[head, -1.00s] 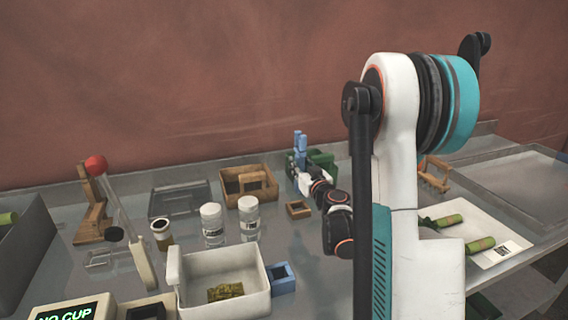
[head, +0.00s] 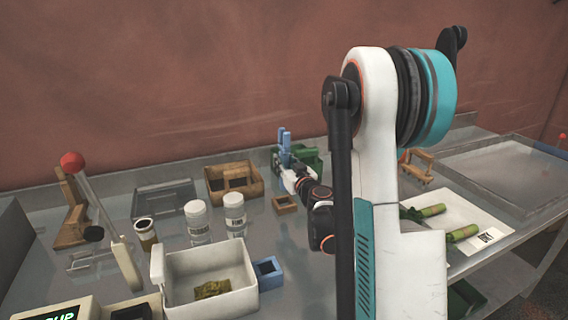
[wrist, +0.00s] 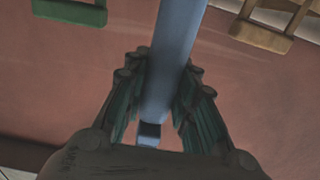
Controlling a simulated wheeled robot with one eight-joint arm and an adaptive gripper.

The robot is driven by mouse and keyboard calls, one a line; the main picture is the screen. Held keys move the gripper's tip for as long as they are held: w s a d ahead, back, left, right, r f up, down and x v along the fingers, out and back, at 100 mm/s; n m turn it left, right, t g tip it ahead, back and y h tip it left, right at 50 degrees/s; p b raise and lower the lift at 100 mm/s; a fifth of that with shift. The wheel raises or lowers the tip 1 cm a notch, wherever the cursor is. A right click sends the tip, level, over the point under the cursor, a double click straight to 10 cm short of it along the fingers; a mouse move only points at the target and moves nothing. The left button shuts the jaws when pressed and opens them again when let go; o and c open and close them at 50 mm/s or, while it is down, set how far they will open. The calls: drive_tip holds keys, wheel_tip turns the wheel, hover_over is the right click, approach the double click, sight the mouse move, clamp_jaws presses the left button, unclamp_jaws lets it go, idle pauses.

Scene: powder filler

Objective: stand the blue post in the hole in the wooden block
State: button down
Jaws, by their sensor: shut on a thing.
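The blue post (head: 284,140) stands roughly upright in my gripper (head: 287,165), in front of a green bin. In the wrist view the post (wrist: 176,50) runs between the two dark fingers of my gripper (wrist: 162,95), which are shut on it, with its end showing just below them. The small wooden block (head: 285,205), with a square hole in its top, sits on the table nearer the camera than my gripper. The post is apart from the block. My arm hides part of the table to the right of the block.
A wooden tray (head: 214,192) stands left of the block. Two white-capped jars (head: 235,214), a white bin (head: 203,263) and a blue holder (head: 272,281) stand nearer. The green bin (head: 312,159) is close behind my gripper. Green cylinders (head: 432,211) lie on a white sheet at right.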

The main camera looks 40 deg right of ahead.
drive_tip(key=shift+f+b, duration=2.45)
drive_tip(key=shift+f, duration=0.35)
drive_tip(key=shift+f+b, duration=0.35)
drive_tip(key=shift+f, duration=0.6)
drive_tip(key=c, duration=1.2)
unclamp_jaws()
drive_tip(key=v, duration=1.2)
drive_tip(key=shift+s+f, duration=0.1)
